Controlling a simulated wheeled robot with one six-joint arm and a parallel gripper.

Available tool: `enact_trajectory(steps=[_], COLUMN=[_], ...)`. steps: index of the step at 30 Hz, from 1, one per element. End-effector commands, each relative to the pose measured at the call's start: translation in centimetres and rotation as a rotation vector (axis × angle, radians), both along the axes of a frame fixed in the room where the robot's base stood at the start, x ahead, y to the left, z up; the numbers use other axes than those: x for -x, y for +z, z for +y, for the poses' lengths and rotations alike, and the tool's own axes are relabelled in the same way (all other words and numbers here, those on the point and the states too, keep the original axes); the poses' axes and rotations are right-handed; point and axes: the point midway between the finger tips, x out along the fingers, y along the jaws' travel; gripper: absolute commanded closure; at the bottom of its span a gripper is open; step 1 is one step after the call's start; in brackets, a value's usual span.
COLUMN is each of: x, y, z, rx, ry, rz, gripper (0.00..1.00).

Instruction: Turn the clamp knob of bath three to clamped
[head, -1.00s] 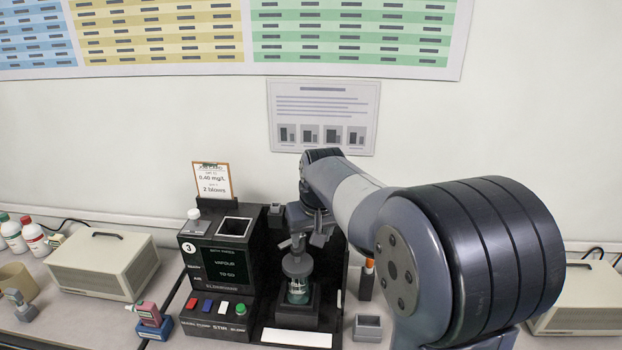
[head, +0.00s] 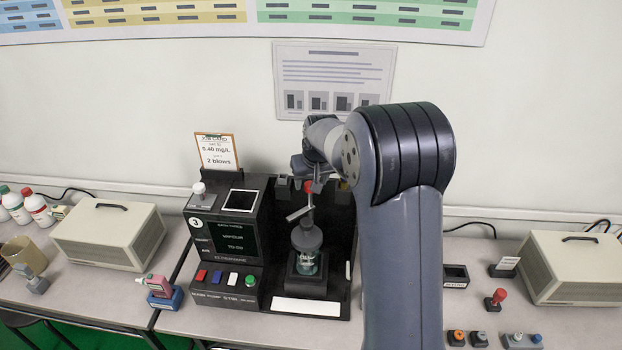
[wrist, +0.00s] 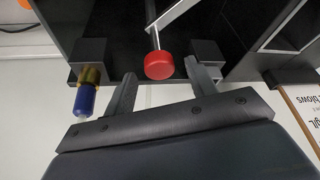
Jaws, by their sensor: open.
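Bath three (head: 226,240) is a dark unit marked 3, with a screen and several coloured buttons. In its bay stands a glass vessel (head: 306,262) under a grey cap. Above the cap are a pale metal lever (head: 299,213) and a red knob (head: 309,187), which I take for the clamp knob. In the wrist view the red knob (wrist: 159,66) sits on a thin rod, between and slightly beyond the fingertips. My gripper (wrist: 164,76) is open and empty, with no clear contact with the knob. In the head view my arm partly hides the gripper.
A blue-ended brass part (wrist: 85,97) in a dark block is close to the left finger. A clipboard card (head: 216,152) stands behind the bath. Beige boxes (head: 108,238) flank it on the bench. Another red knob (head: 496,297) stands at right.

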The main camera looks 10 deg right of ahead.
Motion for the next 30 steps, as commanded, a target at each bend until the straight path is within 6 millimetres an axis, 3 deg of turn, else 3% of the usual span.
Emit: enact_trajectory(steps=[13,30], x=[-0.36,-0.35], y=[-0.95,-0.91], z=[0.04,0.04], rx=[0.000,0.000], ry=[0.000,0.000], rz=[0.000,0.000], gripper=[0.48,0.94])
